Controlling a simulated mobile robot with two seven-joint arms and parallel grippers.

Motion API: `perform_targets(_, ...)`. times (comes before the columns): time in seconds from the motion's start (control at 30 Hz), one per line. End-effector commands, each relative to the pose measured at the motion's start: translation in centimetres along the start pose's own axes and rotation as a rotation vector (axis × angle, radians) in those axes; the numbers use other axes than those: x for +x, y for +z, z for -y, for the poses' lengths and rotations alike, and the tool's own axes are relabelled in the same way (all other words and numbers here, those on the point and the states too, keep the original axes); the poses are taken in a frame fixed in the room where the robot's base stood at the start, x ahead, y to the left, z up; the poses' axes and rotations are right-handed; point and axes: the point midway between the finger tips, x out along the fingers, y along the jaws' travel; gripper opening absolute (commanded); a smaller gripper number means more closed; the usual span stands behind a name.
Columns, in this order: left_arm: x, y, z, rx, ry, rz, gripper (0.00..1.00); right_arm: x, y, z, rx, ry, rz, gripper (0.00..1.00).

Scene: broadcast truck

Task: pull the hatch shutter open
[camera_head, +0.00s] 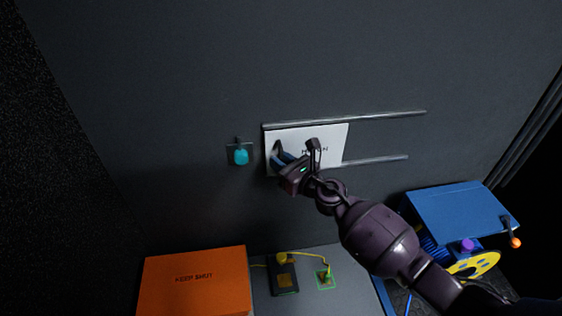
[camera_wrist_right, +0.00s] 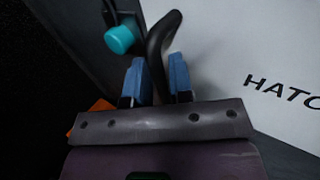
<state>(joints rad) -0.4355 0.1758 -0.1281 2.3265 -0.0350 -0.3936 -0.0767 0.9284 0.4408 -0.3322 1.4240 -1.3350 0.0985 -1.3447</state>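The hatch shutter (camera_head: 333,151) is a white panel on the dark wall, at the left end of two horizontal rails. Its black lettering is partly hidden by my arm; "HATC" shows on the shutter (camera_wrist_right: 283,50) in the wrist view. A black curved handle (camera_wrist_right: 158,42) stands out near its left edge. My right gripper (camera_head: 281,157) is at this handle. My left gripper is out of view.
The upper rail (camera_head: 390,115) and lower rail (camera_head: 385,159) run on bare to the right. A teal knob (camera_head: 240,156) sits left of the shutter. Below are an orange "KEEP SHUT" box (camera_head: 195,282), a dark device (camera_head: 284,278) with yellow cable, and a blue case (camera_head: 460,213).

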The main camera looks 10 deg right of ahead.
Motion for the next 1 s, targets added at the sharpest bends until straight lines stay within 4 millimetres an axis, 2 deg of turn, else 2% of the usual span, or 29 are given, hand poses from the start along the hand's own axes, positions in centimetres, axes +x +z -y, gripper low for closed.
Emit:
perform_targets(0.03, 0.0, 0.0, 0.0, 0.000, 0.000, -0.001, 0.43, 0.0, 0.0, 0.0, 0.000, 0.000, 0.000, 0.14)
perform_targets(0.13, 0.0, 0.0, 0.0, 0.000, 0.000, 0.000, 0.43, 0.0, 0.0, 0.0, 0.000, 0.000, 0.000, 0.00)
perform_targets(0.43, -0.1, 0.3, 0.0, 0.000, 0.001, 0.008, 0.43, -0.1, 0.0, 0.1, 0.000, 0.000, 0.000, 0.00)
perform_targets(0.57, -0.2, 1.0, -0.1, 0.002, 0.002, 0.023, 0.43, -0.7, -0.2, 1.0, 0.000, -0.001, -0.002, 0.00)
perform_targets(0.67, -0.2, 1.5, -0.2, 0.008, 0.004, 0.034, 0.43, -1.7, -0.4, 2.4, -0.002, -0.002, -0.004, 0.00)
perform_targets(0.87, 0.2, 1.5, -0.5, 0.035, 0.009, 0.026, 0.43, -4.7, -0.9, 6.7, 0.001, -0.002, -0.009, 0.00)
perform_targets(1.0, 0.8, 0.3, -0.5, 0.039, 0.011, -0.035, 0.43, -6.8, -0.9, 9.8, 0.002, -0.001, -0.008, 0.00)
